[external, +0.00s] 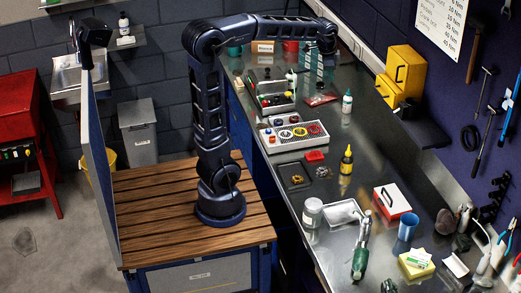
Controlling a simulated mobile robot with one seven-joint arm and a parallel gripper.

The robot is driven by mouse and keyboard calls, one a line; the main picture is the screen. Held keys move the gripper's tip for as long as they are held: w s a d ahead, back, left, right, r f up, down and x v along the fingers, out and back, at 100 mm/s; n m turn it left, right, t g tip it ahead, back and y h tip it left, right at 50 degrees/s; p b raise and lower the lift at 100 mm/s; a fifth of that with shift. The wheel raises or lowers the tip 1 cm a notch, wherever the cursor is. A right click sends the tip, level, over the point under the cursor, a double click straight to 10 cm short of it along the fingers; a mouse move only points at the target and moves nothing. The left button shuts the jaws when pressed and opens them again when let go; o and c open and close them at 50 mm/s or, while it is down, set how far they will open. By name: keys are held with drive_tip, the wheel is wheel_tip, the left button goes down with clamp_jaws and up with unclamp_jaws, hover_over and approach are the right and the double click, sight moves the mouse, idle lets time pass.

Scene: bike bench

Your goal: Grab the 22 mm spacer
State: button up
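No 22 mm spacer can be told apart by its size at this distance. A pale perforated tray (294,145) on the metal bench holds several ring-shaped parts, among them a yellow ring (300,131) and a red ring (316,129). Small red and blue pieces sit at its left end. My arm reaches over the far part of the bench, and my gripper (316,68) hangs down there, well beyond the ring tray. It is small in the picture, and whether its fingers are open or shut cannot be made out.
A parts box (272,97) stands behind the ring tray. A dark tray (294,177), a yellow bottle (346,160), a white-capped bottle (347,102) and a clear jar (312,213) stand around it. A yellow cabinet (402,72) is at the wall.

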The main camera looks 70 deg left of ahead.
drive_tip(key=w+a+f+m, duration=0.1)
drive_tip(key=w+a+f, duration=0.1)
drive_tip(key=w+a, duration=0.7)
drive_tip(key=m+g+h, duration=0.1)
drive_tip(key=m+g, duration=0.2)
drive_tip(key=m, duration=0.2)
hover_over(319, 83)
drive_tip(key=s+d, duration=0.1)
drive_tip(key=d, duration=0.2)
wheel_tip(319, 83, down, 22)
wheel_tip(319, 83, down, 11)
drive_tip(key=shift+a+r, duration=0.1)
drive_tip(key=shift+a, duration=0.05)
clamp_jaws()
